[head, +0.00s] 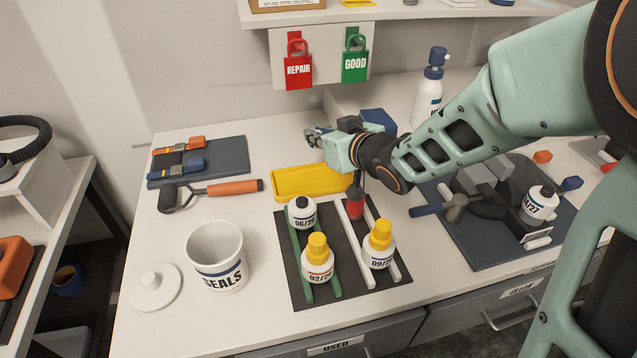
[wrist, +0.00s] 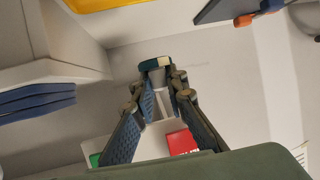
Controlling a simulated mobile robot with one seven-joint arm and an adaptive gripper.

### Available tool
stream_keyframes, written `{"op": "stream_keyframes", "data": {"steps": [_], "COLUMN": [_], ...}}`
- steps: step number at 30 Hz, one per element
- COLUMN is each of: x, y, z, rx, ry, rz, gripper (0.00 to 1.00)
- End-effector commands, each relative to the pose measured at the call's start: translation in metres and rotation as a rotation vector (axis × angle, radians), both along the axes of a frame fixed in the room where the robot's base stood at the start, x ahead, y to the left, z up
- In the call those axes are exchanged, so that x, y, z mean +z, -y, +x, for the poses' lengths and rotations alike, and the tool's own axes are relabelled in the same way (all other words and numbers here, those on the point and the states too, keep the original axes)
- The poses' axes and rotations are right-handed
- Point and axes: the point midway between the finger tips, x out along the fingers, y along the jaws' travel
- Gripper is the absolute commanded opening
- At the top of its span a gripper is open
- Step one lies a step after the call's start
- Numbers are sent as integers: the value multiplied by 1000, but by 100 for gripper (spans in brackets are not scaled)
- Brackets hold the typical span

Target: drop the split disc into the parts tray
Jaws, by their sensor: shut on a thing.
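My gripper (head: 313,134) is above the bench behind the yellow tray (head: 290,189), which looks like the parts tray. In the wrist view my gripper (wrist: 158,72) has its fingers converging on a small dark teal and cream piece (wrist: 155,62), seemingly the split disc. It is seen nearly edge-on, so its split cannot be made out. In the head view the disc is too small to tell apart from the fingertips. The tray lies below and in front of my gripper, its right end partly hidden by my wrist; its yellow edge shows in the wrist view (wrist: 105,3).
A dark rack (head: 325,270) with several small bottles stands in front of the tray. A SEALS tub (head: 216,262) and a roller (head: 195,192) are to the left. A tall pump bottle (head: 428,95) stands right.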

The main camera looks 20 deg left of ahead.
Motion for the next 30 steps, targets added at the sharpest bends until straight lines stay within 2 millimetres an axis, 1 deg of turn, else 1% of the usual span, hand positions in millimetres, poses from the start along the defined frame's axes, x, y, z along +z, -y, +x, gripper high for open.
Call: {"op": "stream_keyframes", "data": {"steps": [1, 7, 11, 18, 19, 24, 30], "x": [-13, -33, -37, -36, -36, -36, -36], "y": [0, 0, 0, 0, 0, 0, 0], "z": [0, 0, 0, 0, 0, 0, 0], "rx": [0, -1, -1, -1, -1, -1, -1], "ry": [-1, 0, 0, 0, 0, 0, 0], "rz": [-1, 0, 0, 0, 0, 0, 0], "gripper": [3, 3, 3, 3, 15, 33, 33]}}
